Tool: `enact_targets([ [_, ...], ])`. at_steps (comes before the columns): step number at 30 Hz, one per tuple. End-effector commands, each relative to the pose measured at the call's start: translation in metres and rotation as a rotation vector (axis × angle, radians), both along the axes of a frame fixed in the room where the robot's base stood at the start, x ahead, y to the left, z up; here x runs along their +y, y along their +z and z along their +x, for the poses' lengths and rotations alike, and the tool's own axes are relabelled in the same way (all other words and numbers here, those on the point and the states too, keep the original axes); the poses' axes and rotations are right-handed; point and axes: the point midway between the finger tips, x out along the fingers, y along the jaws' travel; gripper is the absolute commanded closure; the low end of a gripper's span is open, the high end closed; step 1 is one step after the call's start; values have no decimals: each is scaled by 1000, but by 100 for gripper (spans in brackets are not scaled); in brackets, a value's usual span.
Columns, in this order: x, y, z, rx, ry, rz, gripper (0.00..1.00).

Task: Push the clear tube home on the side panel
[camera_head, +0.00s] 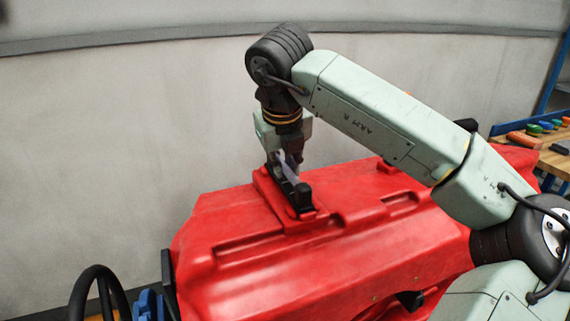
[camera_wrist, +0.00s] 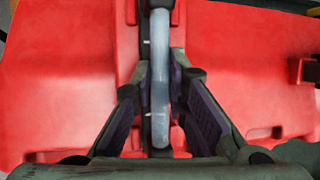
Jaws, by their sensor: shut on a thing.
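The clear tube (camera_wrist: 160,95) is a pale, translucent strip. It runs up the middle of the wrist view between the two dark fingers of my gripper (camera_wrist: 161,72), which are shut on it. In the head view, my gripper (camera_head: 288,158) points down over the red body, and the tube (camera_head: 289,172) shows as a pale slanted piece at the fingers. A black fitting (camera_head: 301,197) lies on the raised red panel (camera_head: 266,189), just below and right of the fingers. Whether the tube is seated in the fitting cannot be told; the fingers hide part of it.
The large red tank body (camera_head: 340,265) fills the space under my arm. A black hose loop (camera_head: 100,285) stands at the lower left. A wooden bench (camera_head: 555,160) with coloured items is at the right edge. A plain grey wall (camera_head: 130,130) is behind.

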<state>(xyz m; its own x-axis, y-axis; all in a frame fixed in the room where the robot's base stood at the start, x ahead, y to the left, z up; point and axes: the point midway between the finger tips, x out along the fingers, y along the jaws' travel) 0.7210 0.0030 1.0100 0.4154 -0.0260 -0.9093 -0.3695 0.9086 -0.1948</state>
Motion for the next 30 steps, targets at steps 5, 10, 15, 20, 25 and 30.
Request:
enact_targets([
  [5, 0, 1, 0, -1, 0, 0, 100],
  [10, 0, 0, 0, -1, 0, 0, 100],
  [15, 0, -2, 0, -1, 0, 0, 100],
  [20, 0, -5, 0, -1, 0, 0, 100],
  [25, 0, -8, 0, 0, 0, 0, 100],
  [30, 0, -7, 0, 0, 0, 0, 100],
])
